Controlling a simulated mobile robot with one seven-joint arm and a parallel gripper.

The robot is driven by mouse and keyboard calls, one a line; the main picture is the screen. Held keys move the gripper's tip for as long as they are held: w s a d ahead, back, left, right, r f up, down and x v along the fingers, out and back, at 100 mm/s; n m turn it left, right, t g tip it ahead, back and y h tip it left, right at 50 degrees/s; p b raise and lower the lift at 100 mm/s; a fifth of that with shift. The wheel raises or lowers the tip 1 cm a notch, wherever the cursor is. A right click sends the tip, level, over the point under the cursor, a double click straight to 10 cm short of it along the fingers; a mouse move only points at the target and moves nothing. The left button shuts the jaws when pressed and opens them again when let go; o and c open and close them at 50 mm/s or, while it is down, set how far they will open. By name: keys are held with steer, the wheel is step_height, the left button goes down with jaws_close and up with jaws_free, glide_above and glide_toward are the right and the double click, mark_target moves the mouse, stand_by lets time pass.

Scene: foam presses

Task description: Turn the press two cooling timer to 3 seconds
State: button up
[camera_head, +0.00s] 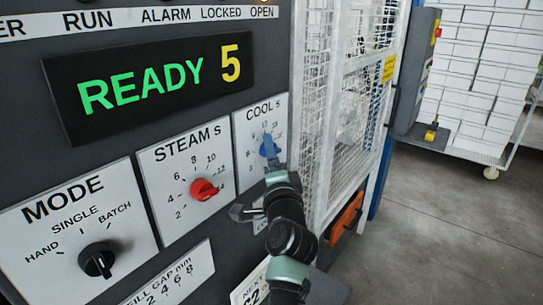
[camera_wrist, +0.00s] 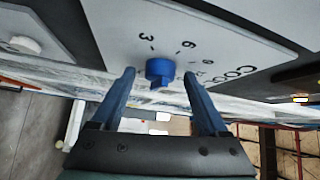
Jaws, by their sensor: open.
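The cooling timer is a blue knob (camera_head: 268,147) on the white COOL s plate (camera_head: 247,125) in the head view. In the wrist view the blue knob (camera_wrist: 160,68) stands out from the plate, with 3, 6 and further marks above it. Which mark its pointer faces is unclear. My gripper (camera_wrist: 159,74) is open, one blue finger on each side of the knob, with a small gap showing on each side. In the head view my wrist reaches up to the knob and hides the plate's lower part.
Left of it are the red STEAM s knob (camera_head: 203,190) and the black MODE knob (camera_head: 98,260). The display (camera_head: 150,80) reads READY 5. A white mesh guard (camera_head: 340,110) stands close to the right. Open floor (camera_head: 440,230) lies beyond.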

jaws_close()
stand_by(0.3)
steer(key=b, duration=0.2)
steer(key=shift+f+b, duration=0.3)
steer(key=shift+b, duration=0.05)
steer(key=n+t+y+b, duration=0.1)
steer(key=n+b, duration=0.1)
steer(key=b, duration=0.8)
steer(key=f+n+t+y+b, duration=0.1)
steer(key=n+b, duration=0.1)
steer(key=b, duration=0.8)
steer(key=n+t+y+b, duration=0.1)
steer(key=n+b, duration=0.2)
steer(key=b, duration=0.7)
steer(key=shift+w+d+f+t+y, duration=0.15)
steer(key=shift+w+t+y, duration=0.05)
steer(key=shift+t+y, duration=0.2)
steer(key=n+y+b, duration=0.1)
steer(key=b, duration=0.3)
steer(key=shift+r+n+y+b, duration=0.3)
steer(key=shift+r+n+b, duration=0.1)
steer(key=shift+b, duration=0.4)
